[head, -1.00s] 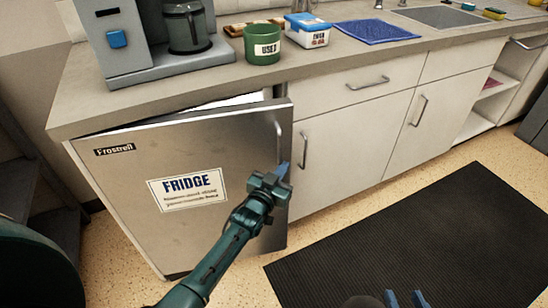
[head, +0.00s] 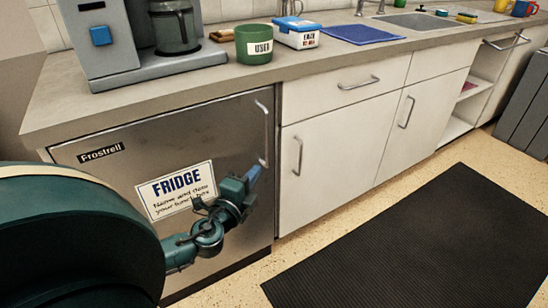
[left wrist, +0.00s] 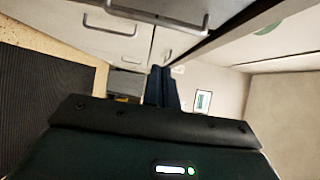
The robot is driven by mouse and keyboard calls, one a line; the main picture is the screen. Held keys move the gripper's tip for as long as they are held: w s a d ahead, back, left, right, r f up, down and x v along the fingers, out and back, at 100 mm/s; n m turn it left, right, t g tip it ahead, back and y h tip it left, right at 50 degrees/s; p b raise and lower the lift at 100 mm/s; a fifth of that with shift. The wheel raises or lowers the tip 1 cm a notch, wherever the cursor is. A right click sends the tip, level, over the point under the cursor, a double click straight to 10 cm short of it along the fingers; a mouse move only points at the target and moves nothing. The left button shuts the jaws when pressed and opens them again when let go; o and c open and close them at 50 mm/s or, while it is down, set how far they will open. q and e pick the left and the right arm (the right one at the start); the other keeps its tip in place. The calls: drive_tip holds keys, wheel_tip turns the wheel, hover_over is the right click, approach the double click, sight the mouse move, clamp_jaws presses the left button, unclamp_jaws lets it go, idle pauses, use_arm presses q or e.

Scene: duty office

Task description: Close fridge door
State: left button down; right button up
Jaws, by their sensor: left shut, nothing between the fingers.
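The fridge door (head: 120,170) is a grey metal panel with a "Frostrell" badge and a white FRIDGE sign (head: 177,189). It looks flush with the cabinet front under the counter, with no gap showing along its top or right edge. Its vertical handle (head: 264,133) is near the right edge. My left gripper (head: 254,175) is shut and empty, in front of the door just below the handle. Whether its fingertips touch the door I cannot tell. The blue fingers also show in the left wrist view (left wrist: 161,86). My right gripper is not in view.
A coffee machine (head: 105,50), a green USED pot (head: 254,44), a white and blue box (head: 296,33) and a blue mat (head: 360,34) stand on the counter (head: 60,105). White cabinets (head: 335,150) adjoin the fridge. A black floor mat (head: 420,235) lies in front.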

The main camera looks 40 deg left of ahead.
use_arm(q)
drive_tip(key=x, duration=0.8)
drive_tip(key=shift+w, duration=0.25)
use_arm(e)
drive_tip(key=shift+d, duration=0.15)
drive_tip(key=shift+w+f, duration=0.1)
